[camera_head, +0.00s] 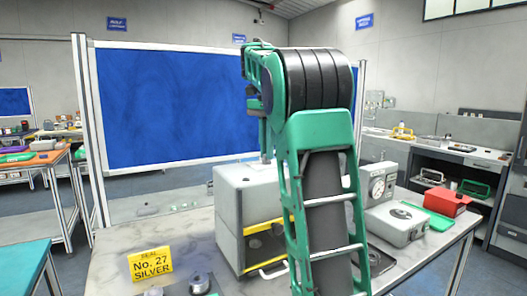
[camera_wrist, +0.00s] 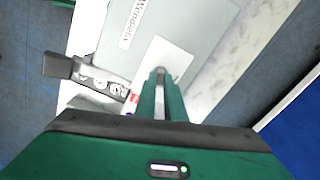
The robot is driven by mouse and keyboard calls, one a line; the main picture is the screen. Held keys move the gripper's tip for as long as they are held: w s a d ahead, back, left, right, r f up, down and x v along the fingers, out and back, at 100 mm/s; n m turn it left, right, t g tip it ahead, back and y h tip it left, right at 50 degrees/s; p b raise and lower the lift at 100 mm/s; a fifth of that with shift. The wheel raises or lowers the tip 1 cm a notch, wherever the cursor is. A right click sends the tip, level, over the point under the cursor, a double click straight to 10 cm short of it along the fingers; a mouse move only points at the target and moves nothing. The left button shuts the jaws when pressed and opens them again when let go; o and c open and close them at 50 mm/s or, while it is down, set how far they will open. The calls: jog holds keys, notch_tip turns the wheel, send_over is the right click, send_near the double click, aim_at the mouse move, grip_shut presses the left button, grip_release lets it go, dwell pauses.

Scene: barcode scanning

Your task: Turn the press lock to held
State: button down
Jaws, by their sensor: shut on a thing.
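A grey box-shaped machine (camera_head: 245,200), which I take to be the press, stands on the table, partly hidden behind my arm. In the wrist view its grey top (camera_wrist: 185,40) fills the upper middle, with a name label and a paler plate. My gripper (camera_wrist: 161,76) points at that plate, its green fingers close together on a small grey piece, apparently the press lock. The fingers hide most of this piece, so its turn position cannot be read. A dark-ended lever (camera_wrist: 57,65) and several small round dials show at the left.
A yellow "No. 27 SILVER" sign (camera_head: 150,264) and a small metal pot (camera_head: 199,283) stand at the table's front left. A dial gauge (camera_head: 378,187), a grey unit (camera_head: 397,224) and a red box (camera_head: 447,203) stand at the right. A blue board (camera_head: 170,105) is behind.

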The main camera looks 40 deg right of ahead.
jog(key=shift+w+a+m, duration=0.1)
jog(key=shift+a+m, duration=0.05)
jog(key=shift+m, duration=1.85)
jog(key=c, duration=1.8)
grip_release()
jog(key=shift+w, duration=0.1)
jog(key=shift+c, duration=0.2)
notch_tip(320, 180, up, 11)
jog(key=shift+f, duration=0.15)
